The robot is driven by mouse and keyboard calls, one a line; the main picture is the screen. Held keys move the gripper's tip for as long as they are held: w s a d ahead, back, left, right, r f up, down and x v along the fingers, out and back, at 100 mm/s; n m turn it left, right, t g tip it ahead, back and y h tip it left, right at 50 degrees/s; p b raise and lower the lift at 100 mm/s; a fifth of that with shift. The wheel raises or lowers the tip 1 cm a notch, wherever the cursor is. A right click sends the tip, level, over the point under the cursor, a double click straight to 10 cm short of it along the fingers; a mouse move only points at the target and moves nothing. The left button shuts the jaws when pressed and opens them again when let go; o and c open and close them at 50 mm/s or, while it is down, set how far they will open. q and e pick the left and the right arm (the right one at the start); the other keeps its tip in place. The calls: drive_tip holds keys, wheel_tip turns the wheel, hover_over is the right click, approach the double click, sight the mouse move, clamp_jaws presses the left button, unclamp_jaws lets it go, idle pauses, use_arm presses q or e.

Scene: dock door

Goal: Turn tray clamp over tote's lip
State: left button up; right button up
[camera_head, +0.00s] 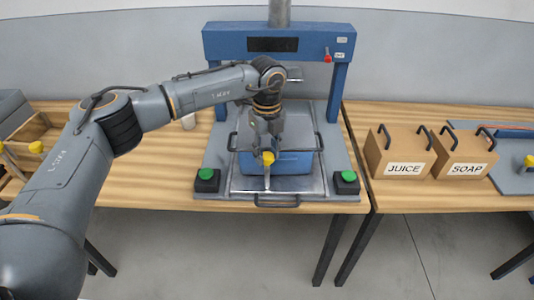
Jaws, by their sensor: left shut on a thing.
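A blue tote (290,162) sits on a metal tray (240,184) under the blue press frame. The tray has dark handles, one at its front edge. A clamp with a yellow knob (267,157) stands at the tote's front side. My left gripper (267,149) reaches down from above and is shut on the clamp at its yellow knob. The gripper's fingers and arm cover part of the tote's rim. I cannot tell whether the clamp's arm lies over the lip. My right gripper is not in view.
The blue press frame (220,48) with a red lever stands behind the tray. Green buttons (206,174) flank the tray. Boxes labelled JUICE (404,168) and SOAP (466,169) stand on the right table. A wooden box (37,131) is at the left.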

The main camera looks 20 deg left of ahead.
sight(267, 156)
use_arm(q)
drive_tip(key=shift+n, duration=1)
drive_tip(key=o, duration=1.1)
drive_tip(key=shift+o, duration=0.2)
wheel_tip(267, 156, up, 12)
